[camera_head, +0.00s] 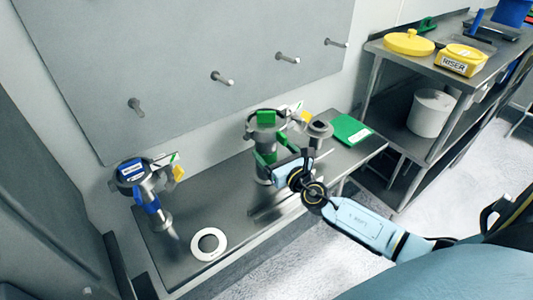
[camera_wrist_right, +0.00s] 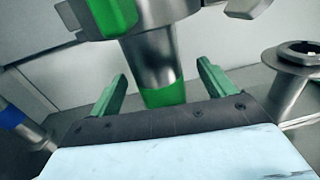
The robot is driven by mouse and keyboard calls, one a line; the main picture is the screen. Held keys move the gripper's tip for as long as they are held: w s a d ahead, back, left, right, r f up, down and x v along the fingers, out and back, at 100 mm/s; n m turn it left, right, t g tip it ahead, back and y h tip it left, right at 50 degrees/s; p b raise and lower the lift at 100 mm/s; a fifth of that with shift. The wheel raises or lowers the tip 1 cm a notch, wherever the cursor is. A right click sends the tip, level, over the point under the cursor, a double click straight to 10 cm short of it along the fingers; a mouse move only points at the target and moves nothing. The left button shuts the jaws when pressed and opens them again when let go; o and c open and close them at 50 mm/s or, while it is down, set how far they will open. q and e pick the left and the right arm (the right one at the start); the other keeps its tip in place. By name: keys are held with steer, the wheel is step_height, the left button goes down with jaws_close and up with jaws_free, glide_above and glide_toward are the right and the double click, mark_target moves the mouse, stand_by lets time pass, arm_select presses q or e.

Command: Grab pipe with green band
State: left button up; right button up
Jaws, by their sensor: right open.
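The metal pipe with the green band (camera_head: 267,132) stands upright on the steel bench, with a green block on its upper part. In the right wrist view the pipe (camera_wrist_right: 152,58) narrows downward to its green band (camera_wrist_right: 165,96). My right gripper (camera_wrist_right: 162,72) is open, with one green finger on each side of the pipe's lower part. No grip on the pipe shows. In the head view my right gripper (camera_head: 272,166) is beside the pipe and partly covers its lower end. My left gripper is not in view.
A similar pipe with blue parts (camera_head: 148,192) stands at the left of the steel bench (camera_head: 190,220), near a white ring (camera_head: 208,244). A small metal fitting (camera_head: 320,130) and a green sheet (camera_head: 350,129) are right of the green-banded pipe. The wall panel has pegs.

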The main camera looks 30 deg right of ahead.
steer(key=w, duration=0.3)
steer(key=shift+w+a+f, duration=0.1)
steer(key=shift+w+a, duration=0.1)
steer(key=shift+w, duration=0.2)
steer(key=c, duration=1.6)
steer(key=shift+r, duration=0.2)
steer(key=shift+c, duration=0.2)
steer(key=shift+r, duration=0.15)
